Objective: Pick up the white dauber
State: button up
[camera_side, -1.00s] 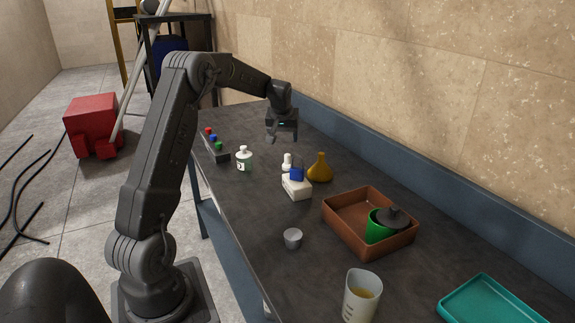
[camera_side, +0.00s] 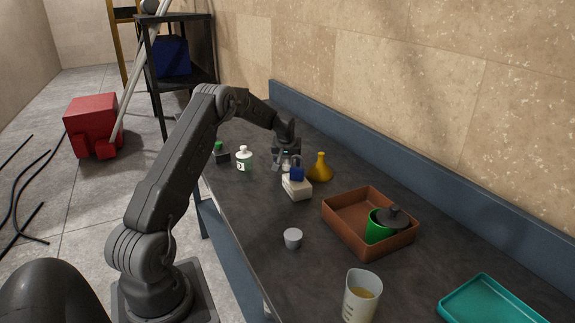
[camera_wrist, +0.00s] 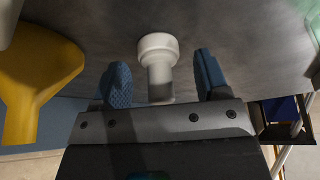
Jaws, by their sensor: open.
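The white dauber (camera_wrist: 158,54) stands on the dark bench in the wrist view, with a wide round head and a narrower neck. It lies between the two blue-padded fingers of my gripper (camera_wrist: 162,82), with a gap on each side. The fingers are open and do not visibly touch it. In the side view my gripper (camera_side: 286,163) is low over the bench behind the white block with the blue top, and the dauber is mostly hidden there by the fingers.
A yellow-brown flask (camera_side: 320,169) stands close to the right of my gripper. A white block (camera_side: 297,189) with a blue piece is in front. A small labelled bottle (camera_side: 244,160) stands left. A brown tray (camera_side: 338,230) holds a green cup (camera_side: 376,230). The wall runs along the back.

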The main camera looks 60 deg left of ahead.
jog(key=shift+f, duration=0.2)
jog(key=c, duration=1)
jog(key=shift+o, duration=0.2)
jog(key=shift+r, duration=0.1)
